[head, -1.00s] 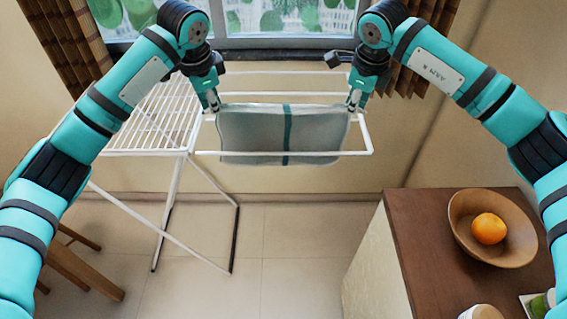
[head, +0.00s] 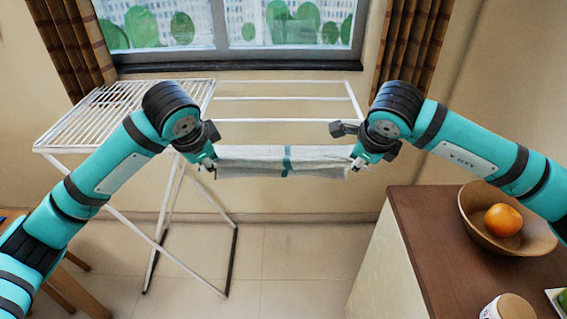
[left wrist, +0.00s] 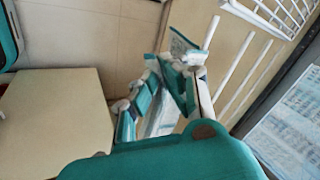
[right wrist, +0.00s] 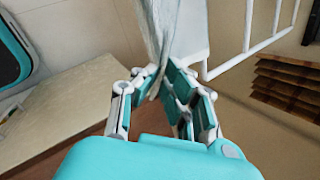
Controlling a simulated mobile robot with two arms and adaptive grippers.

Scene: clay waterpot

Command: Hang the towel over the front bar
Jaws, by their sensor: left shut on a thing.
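The grey-white towel (head: 250,162) with a teal stripe is stretched level between my two grippers in the head view, showing as a narrow band. My left gripper (head: 210,163) is shut on its left end. My right gripper (head: 357,162) is shut on its right end; in the right wrist view the towel (right wrist: 160,35) runs between the fingers. The white drying rack (head: 285,98) stands behind, its rear bars visible. The front bar is hidden behind the towel and grippers, so I cannot tell whether the towel touches it.
The rack's slatted left wing (head: 120,105) lies beside my left arm. A brown-topped cabinet (head: 425,235) stands at the right, with a wooden bowl (head: 545,240) holding an orange (head: 503,220) and a jar (head: 507,307). The floor (head: 290,260) below the towel is clear.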

